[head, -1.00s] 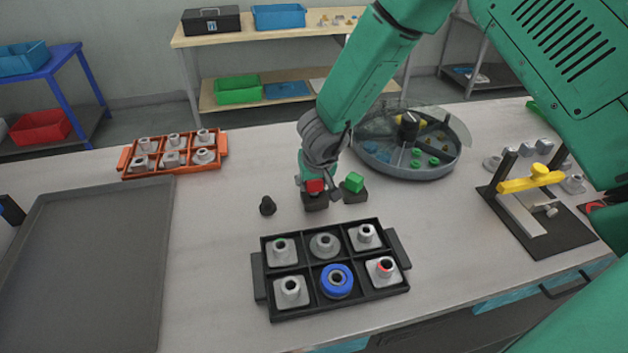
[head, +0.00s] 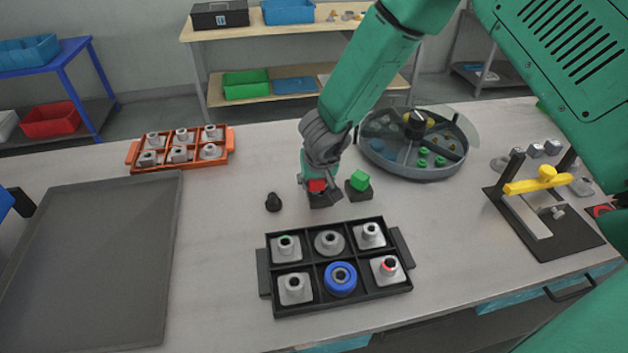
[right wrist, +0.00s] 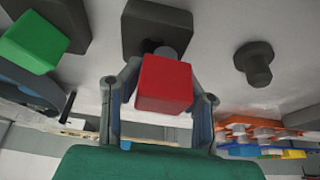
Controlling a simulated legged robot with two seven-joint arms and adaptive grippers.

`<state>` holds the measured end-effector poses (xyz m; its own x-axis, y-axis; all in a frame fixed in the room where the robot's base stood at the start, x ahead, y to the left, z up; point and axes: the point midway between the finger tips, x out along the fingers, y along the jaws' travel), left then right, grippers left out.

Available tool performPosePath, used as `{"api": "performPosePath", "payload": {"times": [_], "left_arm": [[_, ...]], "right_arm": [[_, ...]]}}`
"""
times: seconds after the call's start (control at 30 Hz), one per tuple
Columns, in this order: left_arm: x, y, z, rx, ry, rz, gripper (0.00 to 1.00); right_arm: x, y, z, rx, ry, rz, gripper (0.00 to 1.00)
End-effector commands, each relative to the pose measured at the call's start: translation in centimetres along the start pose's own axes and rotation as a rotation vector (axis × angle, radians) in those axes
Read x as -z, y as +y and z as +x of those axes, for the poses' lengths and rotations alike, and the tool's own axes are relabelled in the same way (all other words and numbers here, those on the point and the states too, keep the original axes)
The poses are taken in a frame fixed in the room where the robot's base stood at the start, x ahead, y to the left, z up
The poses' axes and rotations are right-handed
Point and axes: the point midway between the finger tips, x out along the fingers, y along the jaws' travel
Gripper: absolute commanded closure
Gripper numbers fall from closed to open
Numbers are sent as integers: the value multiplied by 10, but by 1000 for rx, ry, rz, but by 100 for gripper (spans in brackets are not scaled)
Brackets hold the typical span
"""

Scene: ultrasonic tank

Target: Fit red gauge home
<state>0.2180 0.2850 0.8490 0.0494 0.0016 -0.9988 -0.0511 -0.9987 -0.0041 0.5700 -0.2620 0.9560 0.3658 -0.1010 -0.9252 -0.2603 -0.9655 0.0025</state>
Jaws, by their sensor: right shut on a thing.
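The red gauge shows as a red block (head: 316,185) in the head view, above a dark square base (head: 325,200). My right gripper (head: 318,182) points down over it. In the right wrist view the red block (right wrist: 165,84) sits between the two fingers, which are shut on it. A dark square base (right wrist: 157,22) with a round grey part lies just beyond the block. I cannot tell whether the gauge still rests in that base. A black compartment tray (head: 264,272) in front holds several grey flanged parts; the front-right one (head: 386,268) has a red-marked bore. My left gripper is not in view.
A green block (head: 360,180) on a dark base stands close right of the gripper. A small black post (head: 273,202) stands to its left. Behind are a round divided tray (head: 408,172) and an orange tray (head: 133,152). A yellow-clamp fixture (head: 535,183) is at right.

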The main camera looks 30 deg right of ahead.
Motion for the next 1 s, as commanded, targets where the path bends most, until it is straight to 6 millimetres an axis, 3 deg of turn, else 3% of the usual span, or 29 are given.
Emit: {"api": "performPosePath", "payload": {"times": [1.0], "left_arm": [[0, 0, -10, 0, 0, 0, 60]], "right_arm": [[3, 11, 1, 0, 0, 0, 100]]}}
